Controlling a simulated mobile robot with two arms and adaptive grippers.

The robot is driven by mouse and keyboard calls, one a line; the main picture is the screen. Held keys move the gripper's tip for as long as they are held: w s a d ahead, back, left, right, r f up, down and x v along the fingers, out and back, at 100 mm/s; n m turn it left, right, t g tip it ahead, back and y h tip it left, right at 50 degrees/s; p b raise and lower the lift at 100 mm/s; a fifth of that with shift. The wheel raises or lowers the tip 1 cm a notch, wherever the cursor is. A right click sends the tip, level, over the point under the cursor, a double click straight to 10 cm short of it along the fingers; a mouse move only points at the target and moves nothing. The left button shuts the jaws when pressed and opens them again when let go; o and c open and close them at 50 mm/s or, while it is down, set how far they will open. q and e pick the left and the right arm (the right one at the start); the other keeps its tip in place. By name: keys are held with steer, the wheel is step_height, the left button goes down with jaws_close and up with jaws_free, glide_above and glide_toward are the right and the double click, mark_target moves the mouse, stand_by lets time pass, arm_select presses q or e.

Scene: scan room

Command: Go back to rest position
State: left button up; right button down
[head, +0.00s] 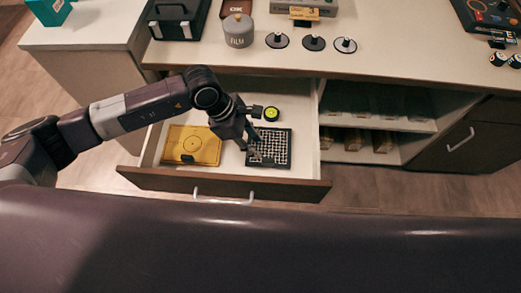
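My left arm comes in from the left and reaches over an open drawer (225,189) below the counter. My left gripper (261,130) is above the drawer's right half, with its fingers spread apart and nothing seen between them. It overlaps the top-left part of a black grid-patterned tray (282,148). A round black and yellow-green object (271,114) is just beyond the upper finger; I cannot tell whether they touch. My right gripper is not in view.
A yellow plate-like item (193,146) lies in the drawer's left half. Open shelves (375,126) with boxes are right of the drawer.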

arm_select(q)
steer(key=shift+a+r, duration=0.2)
steer(key=shift+r, duration=0.25)
